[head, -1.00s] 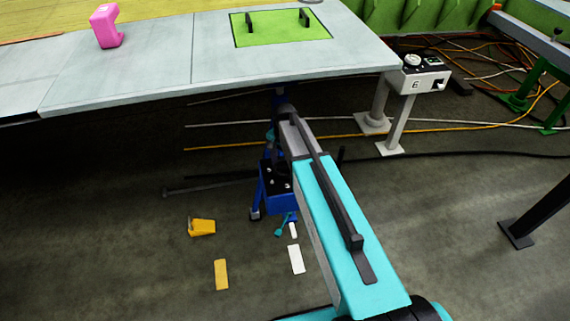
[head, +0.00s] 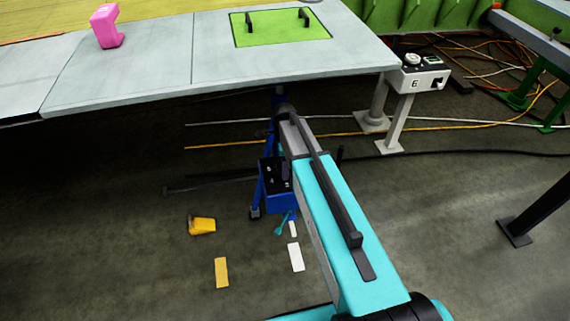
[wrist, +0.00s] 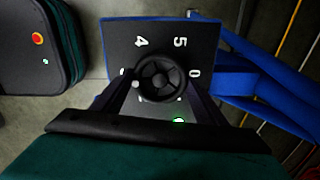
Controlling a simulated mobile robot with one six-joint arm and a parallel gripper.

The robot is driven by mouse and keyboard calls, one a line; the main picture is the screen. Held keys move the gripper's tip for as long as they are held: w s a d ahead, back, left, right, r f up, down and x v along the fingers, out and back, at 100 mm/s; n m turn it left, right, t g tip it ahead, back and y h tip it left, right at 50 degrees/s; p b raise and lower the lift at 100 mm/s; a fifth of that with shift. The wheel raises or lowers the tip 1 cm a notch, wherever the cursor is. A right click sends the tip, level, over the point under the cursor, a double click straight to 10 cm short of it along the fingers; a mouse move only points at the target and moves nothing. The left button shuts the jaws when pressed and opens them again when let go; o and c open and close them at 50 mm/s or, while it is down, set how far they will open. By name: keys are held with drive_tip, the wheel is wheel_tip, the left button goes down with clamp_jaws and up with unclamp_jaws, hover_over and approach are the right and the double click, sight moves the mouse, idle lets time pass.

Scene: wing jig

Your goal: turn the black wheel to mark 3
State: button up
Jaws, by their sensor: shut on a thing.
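The black wheel (wrist: 161,70) is in the middle of the wrist view, on a black panel (wrist: 116,38) with white digits. The digits 4, 5 and 0 are readable around its far side. Marks nearer my gripper are partly covered, and I cannot make out a 3. A small pale spot shows at the wheel's lower left. My gripper (wrist: 160,88) is shut on the wheel, one finger at each side. A green light (wrist: 179,121) glows near the panel's near edge. In the head view the panel sits on a blue stand (head: 282,203); my arm hides the wheel.
A dark case with a red button (wrist: 37,38) lies left of the panel. A grey wing panel (head: 150,70) overhangs the stand. A yellow object (head: 202,225) and flat pieces lie on the floor. A white control box (head: 425,80) stands at right, with cables behind.

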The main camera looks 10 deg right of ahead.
drive_tip(key=shift+m, duration=0.3)
drive_tip(key=o, duration=1.1)
drive_tip(key=shift+c, duration=0.2)
drive_tip(key=shift+r, duration=0.15)
drive_tip(key=shift+r+b, duration=0.35)
drive_tip(key=shift+r, duration=3.3)
drive_tip(key=shift+s, duration=0.15)
